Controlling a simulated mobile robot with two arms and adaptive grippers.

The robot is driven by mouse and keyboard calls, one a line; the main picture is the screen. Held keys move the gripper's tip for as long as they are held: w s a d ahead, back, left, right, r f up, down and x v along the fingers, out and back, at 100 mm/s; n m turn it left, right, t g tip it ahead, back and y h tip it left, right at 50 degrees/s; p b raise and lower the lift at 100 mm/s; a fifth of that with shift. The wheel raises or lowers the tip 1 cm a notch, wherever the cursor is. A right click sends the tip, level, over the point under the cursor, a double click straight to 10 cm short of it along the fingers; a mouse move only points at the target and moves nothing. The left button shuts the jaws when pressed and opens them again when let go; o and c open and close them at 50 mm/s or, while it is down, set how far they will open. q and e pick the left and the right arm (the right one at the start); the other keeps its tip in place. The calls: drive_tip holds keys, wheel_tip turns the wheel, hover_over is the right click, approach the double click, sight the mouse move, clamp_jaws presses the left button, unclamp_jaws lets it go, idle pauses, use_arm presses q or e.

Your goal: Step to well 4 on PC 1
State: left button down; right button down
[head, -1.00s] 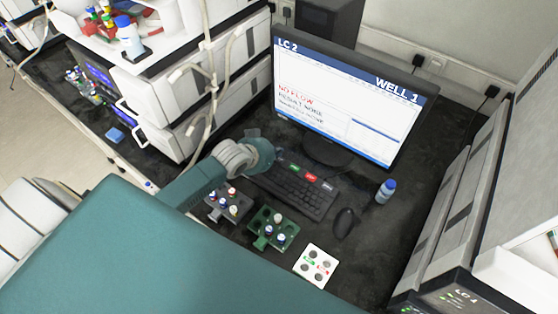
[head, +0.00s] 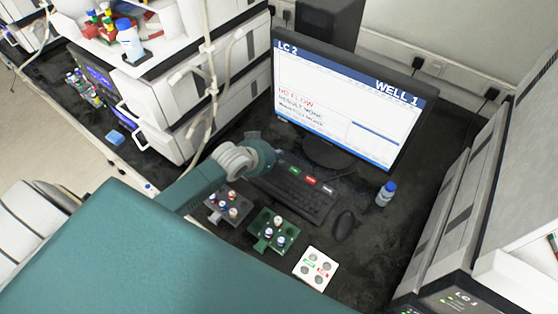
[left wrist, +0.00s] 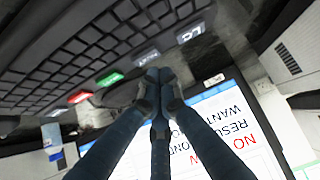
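The monitor (head: 345,100) shows "LC 2" and "WELL 1", with red "NO FLOW" text; part of its screen (left wrist: 225,125) also shows in the left wrist view. The dark keyboard (head: 290,195) lies before it, with a green key (head: 294,170), a red key (head: 311,180) and a pale key (head: 328,189) along its back edge. My left gripper (left wrist: 160,75) has its dark fingers together, empty, over the keyboard's back edge, near a pale key (left wrist: 147,57) and the green key (left wrist: 110,79). I cannot tell if the tips touch. My right gripper is not in view.
A black mouse (head: 344,223) and a blue-capped bottle (head: 385,194) stand to the right. A grey rack (head: 227,208), a green rack (head: 272,232) and a white holed block (head: 315,268) sit in front. Instrument stacks flank the bench left and right.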

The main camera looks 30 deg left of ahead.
sight(277, 162)
use_arm(q)
drive_tip(key=shift+f, duration=0.2)
drive_tip(key=shift+f, duration=0.2)
drive_tip(key=shift+f, duration=0.4)
idle(1.0)
drive_tip(key=shift+r+p, duration=0.8)
drive_tip(key=shift+p, duration=0.1)
wheel_tip(277, 162, up, 5)
drive_tip(key=p, duration=0.5)
drive_tip(key=shift+r, duration=0.1)
